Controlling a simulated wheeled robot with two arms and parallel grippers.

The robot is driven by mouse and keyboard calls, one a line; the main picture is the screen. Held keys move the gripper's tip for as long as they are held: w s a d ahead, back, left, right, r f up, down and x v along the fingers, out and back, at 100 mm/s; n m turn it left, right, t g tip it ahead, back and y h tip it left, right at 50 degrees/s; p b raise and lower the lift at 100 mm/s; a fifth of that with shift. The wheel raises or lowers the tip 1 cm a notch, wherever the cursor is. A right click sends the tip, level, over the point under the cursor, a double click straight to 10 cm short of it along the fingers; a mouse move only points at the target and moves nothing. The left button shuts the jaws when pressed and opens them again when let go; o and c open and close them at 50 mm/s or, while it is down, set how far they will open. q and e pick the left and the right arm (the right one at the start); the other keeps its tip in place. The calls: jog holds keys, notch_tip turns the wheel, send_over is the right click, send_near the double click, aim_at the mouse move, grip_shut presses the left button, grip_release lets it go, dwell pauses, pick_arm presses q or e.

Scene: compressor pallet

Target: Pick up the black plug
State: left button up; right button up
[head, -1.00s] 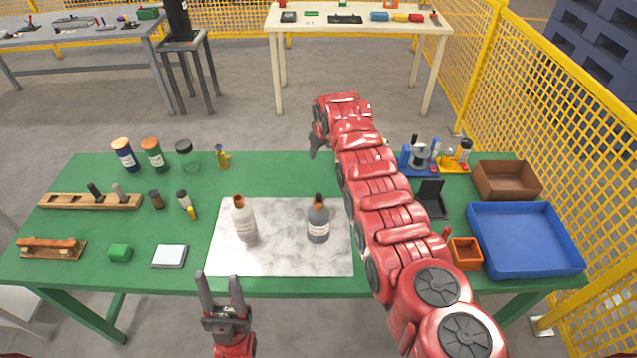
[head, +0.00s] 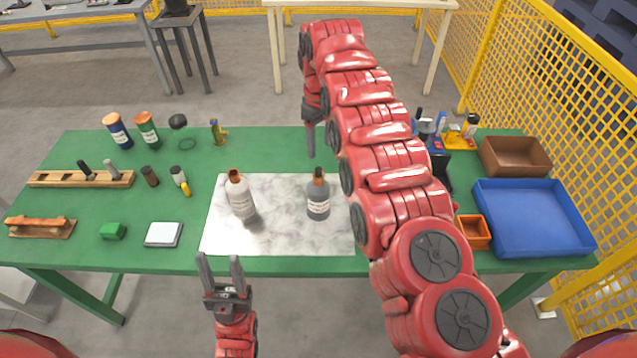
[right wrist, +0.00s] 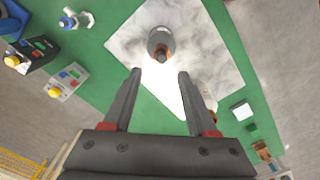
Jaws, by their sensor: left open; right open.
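A small black-topped piece (head: 84,170) stands in the wooden rack at the left of the green table, beside a grey one (head: 112,168). The dark grey bottle (head: 318,203) on the marble mat has a black top (head: 319,174); I cannot tell which is the black plug. My right gripper (head: 311,150) points down, open and empty, over the mat's far edge behind this bottle. In the right wrist view the bottle (right wrist: 159,38) lies beyond the open fingers (right wrist: 160,74), apart from them. My left gripper (head: 219,260) is open and empty before the table's front edge.
A white bottle (head: 240,199) with a brown top stands left of the dark bottle. The marble mat (head: 280,235) is otherwise clear. A blue tray (head: 585,240), a brown box (head: 515,160) and an orange box (head: 473,232) are at the right. Yellow mesh fencing (head: 560,110) borders that side.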

aim_at(319, 169)
jog(key=shift+s+f+p, duration=0.1)
jog(key=shift+f+p, duration=0.5)
jog(key=shift+f, duration=0.75)
jog(key=shift+a+f+p, duration=0.2)
jog(key=shift+f+p, duration=0.9)
jog(key=shift+p, duration=0.1)
jog(key=shift+f, duration=1.5)
grip_shut()
